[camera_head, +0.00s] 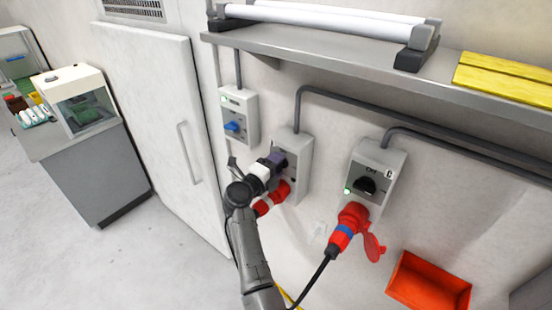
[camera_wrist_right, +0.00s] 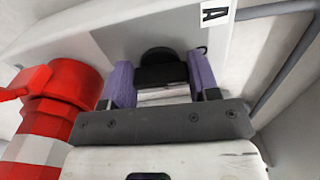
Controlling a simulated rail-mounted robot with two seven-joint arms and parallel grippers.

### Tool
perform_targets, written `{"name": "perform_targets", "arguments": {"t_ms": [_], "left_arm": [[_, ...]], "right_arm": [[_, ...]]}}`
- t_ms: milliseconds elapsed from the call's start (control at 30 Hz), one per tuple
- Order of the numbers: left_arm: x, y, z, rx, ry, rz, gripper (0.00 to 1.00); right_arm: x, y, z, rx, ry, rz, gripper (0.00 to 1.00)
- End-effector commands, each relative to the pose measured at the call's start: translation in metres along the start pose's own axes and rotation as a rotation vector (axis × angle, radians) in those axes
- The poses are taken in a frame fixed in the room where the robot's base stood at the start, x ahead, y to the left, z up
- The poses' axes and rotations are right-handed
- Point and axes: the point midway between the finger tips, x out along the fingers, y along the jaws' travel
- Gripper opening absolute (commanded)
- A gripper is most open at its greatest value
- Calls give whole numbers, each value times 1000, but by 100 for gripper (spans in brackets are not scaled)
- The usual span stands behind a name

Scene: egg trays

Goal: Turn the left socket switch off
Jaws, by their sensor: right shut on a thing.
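The left socket (camera_head: 302,150) is a grey wall box, with a label "A" (camera_wrist_right: 214,14) showing in the right wrist view. Its black switch knob (camera_wrist_right: 158,55) lies between the two purple fingers of my right gripper (camera_wrist_right: 160,80), which is shut on it. In the head view my right gripper (camera_head: 277,161) is against the box front and hides the knob, so I cannot read its setting there. A red plug (camera_head: 272,199) sits at the bottom of this box; it also shows at the left of the wrist view (camera_wrist_right: 62,100). My left gripper is not in view.
A similar right socket (camera_head: 373,157) has a black knob, a green light and a red plug (camera_head: 346,230) with a cable. A small box with a blue knob (camera_head: 232,126) is to the left. A shelf (camera_head: 300,45) and conduits run above; a red bin (camera_head: 428,283) is lower right.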

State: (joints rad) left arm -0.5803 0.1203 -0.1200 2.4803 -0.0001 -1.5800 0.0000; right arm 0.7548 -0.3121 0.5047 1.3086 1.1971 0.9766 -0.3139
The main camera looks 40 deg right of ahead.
Motion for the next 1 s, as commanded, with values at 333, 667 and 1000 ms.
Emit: {"name": "perform_targets", "arguments": {"t_ms": [333,667,1000], "left_arm": [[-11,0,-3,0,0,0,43],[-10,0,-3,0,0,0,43],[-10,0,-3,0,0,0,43]], "right_arm": [[0,0,0,-64,-1,0,32],[0,0,0,-68,0,-1,32],[0,0,0,-67,0,0,81]]}}
